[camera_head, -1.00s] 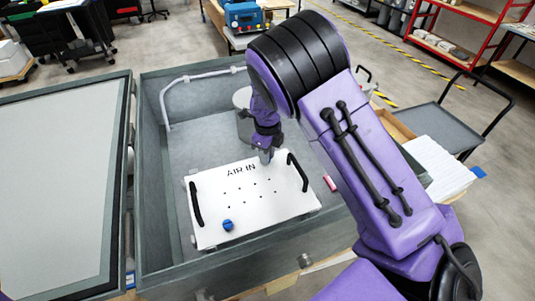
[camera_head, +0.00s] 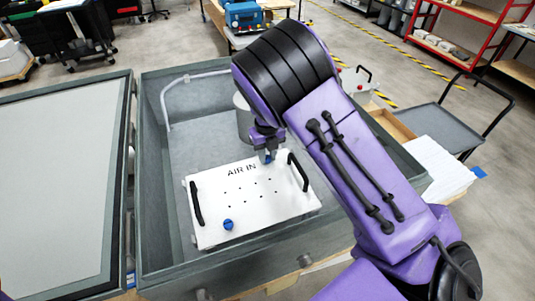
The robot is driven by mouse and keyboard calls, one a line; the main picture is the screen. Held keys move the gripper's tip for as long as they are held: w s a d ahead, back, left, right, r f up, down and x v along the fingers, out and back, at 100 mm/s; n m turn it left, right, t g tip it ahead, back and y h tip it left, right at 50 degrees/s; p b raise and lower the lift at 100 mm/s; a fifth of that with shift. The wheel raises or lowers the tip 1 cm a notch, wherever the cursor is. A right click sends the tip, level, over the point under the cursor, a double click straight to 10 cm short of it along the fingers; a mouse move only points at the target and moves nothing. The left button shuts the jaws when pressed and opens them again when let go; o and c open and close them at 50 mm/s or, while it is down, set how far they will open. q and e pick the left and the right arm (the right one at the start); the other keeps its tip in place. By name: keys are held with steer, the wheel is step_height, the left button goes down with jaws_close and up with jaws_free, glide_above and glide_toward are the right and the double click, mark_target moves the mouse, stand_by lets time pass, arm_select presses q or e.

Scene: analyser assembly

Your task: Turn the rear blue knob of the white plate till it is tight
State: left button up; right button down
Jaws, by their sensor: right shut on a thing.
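The white plate (camera_head: 255,214) marked "AIR IN" lies in the grey case, with a black handle on its left and right sides. The front blue knob (camera_head: 228,225) stands uncovered near the plate's front edge. The rear blue knob (camera_head: 267,157) shows only a little at the plate's rear edge, mostly hidden by my right gripper (camera_head: 267,155). My right gripper points down from above and is shut on the rear knob. My left gripper is not in view.
The grey case walls (camera_head: 160,262) surround the plate. The case's open lid (camera_head: 60,180) lies at the left. A cart (camera_head: 442,128) stands at the right.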

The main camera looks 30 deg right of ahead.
steer(key=shift+w+d+r, duration=0.1)
steer(key=shift+w+r, duration=0.2)
steer(key=c, duration=1.1)
jaws_free()
steer(key=shift+o, duration=1.1)
steer(key=shift+f, duration=0.15)
steer(key=shift+s, duration=0.1)
